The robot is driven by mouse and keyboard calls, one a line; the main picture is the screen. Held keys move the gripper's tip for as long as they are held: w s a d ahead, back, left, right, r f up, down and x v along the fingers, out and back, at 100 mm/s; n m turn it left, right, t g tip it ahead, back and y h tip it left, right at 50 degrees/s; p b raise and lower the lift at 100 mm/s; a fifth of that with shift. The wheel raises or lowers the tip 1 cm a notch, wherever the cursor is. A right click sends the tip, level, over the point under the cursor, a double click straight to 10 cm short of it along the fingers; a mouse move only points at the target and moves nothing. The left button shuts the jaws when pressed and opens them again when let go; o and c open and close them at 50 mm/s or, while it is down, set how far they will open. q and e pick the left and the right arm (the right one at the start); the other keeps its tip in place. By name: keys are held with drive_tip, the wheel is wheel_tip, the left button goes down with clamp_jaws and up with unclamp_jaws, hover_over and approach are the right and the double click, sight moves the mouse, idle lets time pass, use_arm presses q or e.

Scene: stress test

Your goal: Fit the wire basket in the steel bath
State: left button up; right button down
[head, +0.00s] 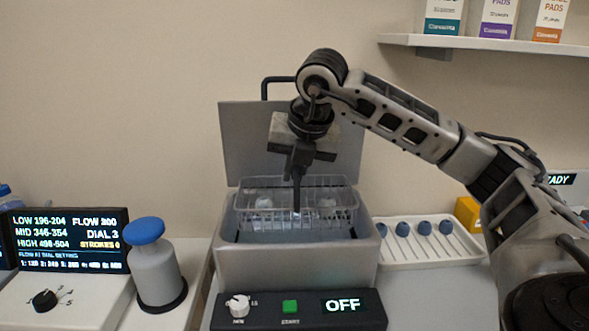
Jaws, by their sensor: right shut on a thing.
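The wire basket (337,189) is at the mouth of the steel bath (305,262). Its upper wires stand above the bath's rim and its lower part shows inside the opening. I cannot tell whether it rests on anything. Some small pale items seem to show through the wires. My right gripper (297,203) points straight down over the basket and is shut on it; the exact grip point is hard to see. The bath's grey lid (240,140) stands open behind. My left gripper is not in view.
A control panel (262,310) with a green button and a display reading OFF sits in front of the bath. A white rack (420,259) with several blue-topped items is at right. A blue-capped bottle (155,265) and a display (70,240) stand at left. A shelf (480,44) hangs above right.

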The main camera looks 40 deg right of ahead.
use_arm(q)
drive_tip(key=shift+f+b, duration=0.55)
drive_tip(key=shift+b, duration=0.6)
use_arm(e)
drive_tip(key=shift+f, duration=1.25)
idle(0.6)
